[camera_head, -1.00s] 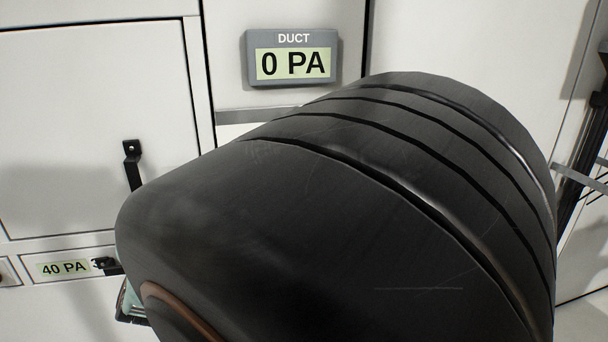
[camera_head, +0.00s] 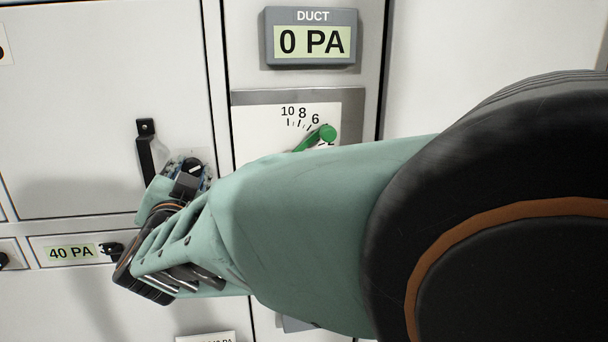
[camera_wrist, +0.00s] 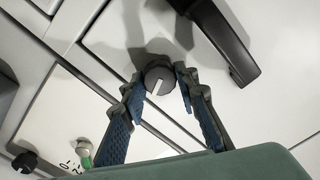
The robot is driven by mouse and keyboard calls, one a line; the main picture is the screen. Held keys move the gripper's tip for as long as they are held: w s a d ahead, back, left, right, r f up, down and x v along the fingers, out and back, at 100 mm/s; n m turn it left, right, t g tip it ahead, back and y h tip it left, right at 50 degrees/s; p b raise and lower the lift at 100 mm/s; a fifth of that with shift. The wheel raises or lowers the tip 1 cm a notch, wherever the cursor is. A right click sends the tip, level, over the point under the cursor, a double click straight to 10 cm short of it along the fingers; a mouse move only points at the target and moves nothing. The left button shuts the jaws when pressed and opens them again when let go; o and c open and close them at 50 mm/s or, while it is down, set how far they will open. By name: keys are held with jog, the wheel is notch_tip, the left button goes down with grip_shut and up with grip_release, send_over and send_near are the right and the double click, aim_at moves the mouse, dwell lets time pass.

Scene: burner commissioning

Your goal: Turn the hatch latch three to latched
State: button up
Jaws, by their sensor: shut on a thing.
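The hatch latch is a small round black knob with a white pointer line. In the head view the knob (camera_head: 192,167) sits at the right edge of the hatch door (camera_head: 80,90). In the wrist view the knob (camera_wrist: 159,79) is between the two blue-padded fingers of my gripper (camera_wrist: 160,76), which is shut on it. Its white line is tilted a little from upright in the wrist view. In the head view my gripper (camera_head: 190,177) is partly hidden behind my wrist. No number shows on this latch.
A black door handle (camera_head: 148,157) stands close left of the knob; it also shows in the wrist view (camera_wrist: 224,42). A dial plate with a green lever (camera_head: 325,134) is to the right. A duct display (camera_head: 311,42) reads 0 PA; a lower label (camera_head: 72,252) reads 40 PA.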

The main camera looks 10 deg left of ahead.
jog(key=shift+m+b, duration=1.45)
jog(key=shift+m, duration=0.75)
jog(key=o, duration=1.1)
jog(key=shift+o, duration=0.2)
jog(key=shift+r, duration=0.1)
notch_tip(320, 180, up, 10)
jog(key=shift+r, duration=0.1)
